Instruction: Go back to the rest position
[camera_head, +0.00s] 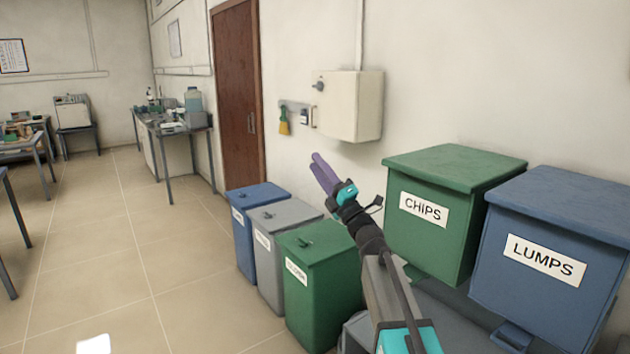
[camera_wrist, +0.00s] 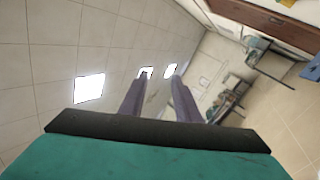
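My gripper (camera_head: 322,170) is raised in the air in the head view, in front of the pale wall and pointing up and to the left. Its two purple fingers also show in the wrist view (camera_wrist: 158,85), slightly apart with nothing between them. The wrist view looks toward the ceiling and its bright lights, with the room tilted at the right. My arm rises from the lower right, beside the green CHIPS bin (camera_head: 450,225), without visibly touching it.
A blue LUMPS bin (camera_head: 550,235) is at the right. Smaller blue (camera_head: 262,200), grey (camera_head: 275,245) and green (camera_head: 315,285) bins stand on the floor. A white wall box (camera_head: 352,105) hangs behind my gripper. A bench (camera_head: 172,130) stands farther back.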

